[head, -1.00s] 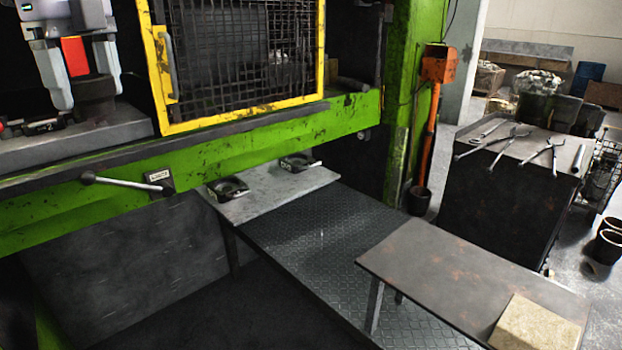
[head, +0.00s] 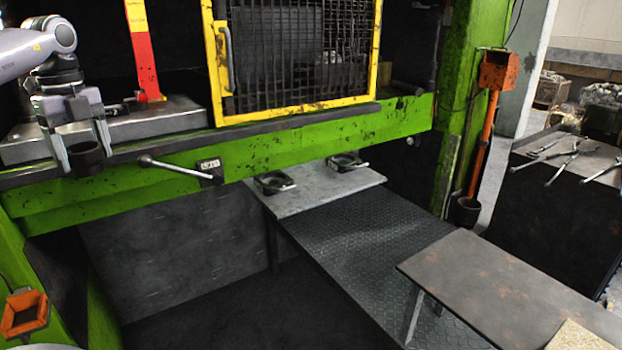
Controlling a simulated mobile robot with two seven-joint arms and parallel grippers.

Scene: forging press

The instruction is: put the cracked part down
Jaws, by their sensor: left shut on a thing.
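My left gripper (head: 84,152) is at the left of the head view, pointing down. It is shut on a dark, round, cup-like part (head: 86,160), with a finger on each side. I take this as the cracked part, but no crack can be made out at this size. The part is held in the air and shows in front of the green press beam, below the edge of the grey press bed (head: 160,120). My right gripper is not in view.
A small grey table (head: 315,198) holds two dark round dishes with handles. A brown-grey table (head: 510,285) with a tan block stands at lower right. Tongs lie on a dark bench at right. A lever (head: 175,166) sticks out from the beam. An orange square-mouthed box (head: 25,313) is at lower left.

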